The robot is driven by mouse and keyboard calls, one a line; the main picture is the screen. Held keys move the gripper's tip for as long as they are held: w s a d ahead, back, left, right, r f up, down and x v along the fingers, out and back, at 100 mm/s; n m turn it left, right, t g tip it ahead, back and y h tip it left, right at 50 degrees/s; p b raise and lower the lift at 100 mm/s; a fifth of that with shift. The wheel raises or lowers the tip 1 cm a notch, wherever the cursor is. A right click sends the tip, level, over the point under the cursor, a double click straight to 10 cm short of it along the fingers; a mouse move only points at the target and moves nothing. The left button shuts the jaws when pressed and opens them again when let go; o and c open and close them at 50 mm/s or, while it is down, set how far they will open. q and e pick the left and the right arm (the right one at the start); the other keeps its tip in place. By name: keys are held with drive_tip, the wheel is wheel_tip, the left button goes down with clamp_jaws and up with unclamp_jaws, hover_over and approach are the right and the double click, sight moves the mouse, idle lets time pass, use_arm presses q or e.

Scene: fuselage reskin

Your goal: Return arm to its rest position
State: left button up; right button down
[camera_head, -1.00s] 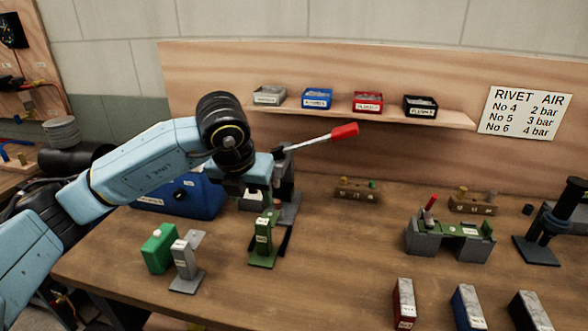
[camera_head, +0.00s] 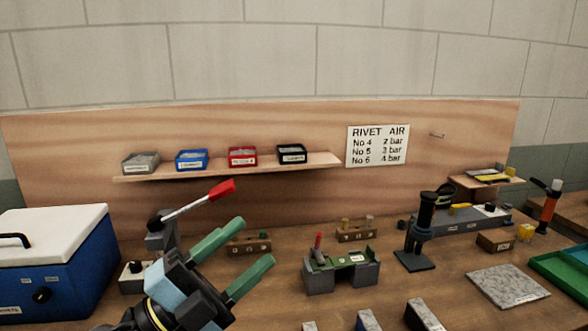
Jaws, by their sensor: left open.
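My left gripper (camera_head: 253,242) is at the lower left centre, above the front of the workbench (camera_head: 395,290). Its two green fingers are spread apart and point up and to the right, with nothing between them. Much of its arm is below the picture edge. Behind and left of it stands a lever tool with a red handle (camera_head: 221,189), partly hidden by the gripper. A wooden rivet block (camera_head: 249,244) shows behind the fingers. A grey and green fixture (camera_head: 341,270) stands to the right, apart from the fingers. My right gripper is out of view.
A blue cooler box (camera_head: 60,262) stands at the left. A shelf (camera_head: 215,169) with small bins is behind. A black stand tool (camera_head: 420,235), a grey speckled plate (camera_head: 508,286) and a green tray (camera_head: 560,270) are to the right. Several blocks line the front edge.

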use_arm(q)
drive_tip(key=w+a+f+n+t+y, duration=0.2)
drive_tip(key=a+f+n+t+y, duration=0.2)
drive_tip(key=a+f+n+y, duration=1.45)
drive_tip(key=s+d+f+n+g, duration=0.2)
drive_tip(key=s+f+n+g, duration=0.1)
drive_tip(key=s+f+g, duration=0.65)
drive_tip(key=s+d+f+n+g, duration=0.2)
drive_tip(key=s+f+n+g, duration=0.2)
drive_tip(key=s+f, duration=0.55)
drive_tip(key=s+f+g, duration=0.1)
drive_tip(key=s+f, duration=0.1)
drive_tip(key=f, duration=0.9)
drive_tip(key=s+f, duration=0.2)
drive_tip(key=f, duration=0.8)
drive_tip(key=s+a+f, duration=0.1)
drive_tip(key=s+f, duration=0.7)
drive_tip(key=s+a+f+g+y, duration=0.1)
drive_tip(key=s+a+f, duration=0.1)
drive_tip(key=s+f, duration=0.6)
drive_tip(key=shift+s+a+m, duration=0.2)
drive_tip(key=shift+a+m, duration=0.1)
drive_tip(key=shift+m, duration=0.05)
drive_tip(key=shift+c, duration=0.2)
